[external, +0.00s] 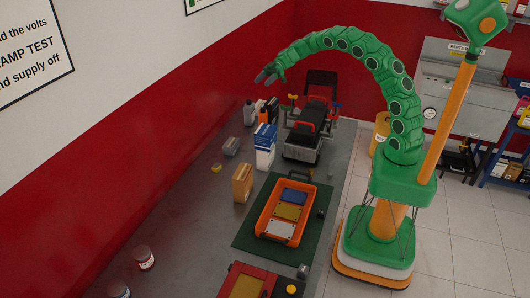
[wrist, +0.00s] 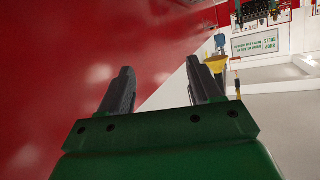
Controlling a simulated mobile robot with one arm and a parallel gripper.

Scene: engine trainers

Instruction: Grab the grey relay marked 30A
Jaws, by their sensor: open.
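No marking 30A can be read in either view, so I cannot tell which thing is the grey relay. A small grey-blue block (external: 231,147) lies on the grey bench, left of the blue and white carton. A small dark grey piece (external: 303,270) is near the bench's front right edge. My gripper (external: 266,75) is raised high near the red wall, above and apart from the things on the bench. In the wrist view my gripper (wrist: 160,68) has its two dark fingers spread with nothing between them.
An orange tray (external: 262,222) with coloured plates sits on a green mat (external: 243,240). Near it are a tan carton (external: 242,183), a blue and white carton (external: 265,148) and a black and red engine trainer (external: 308,130). The bench's left side is mostly bare beside the red wall (external: 150,140).

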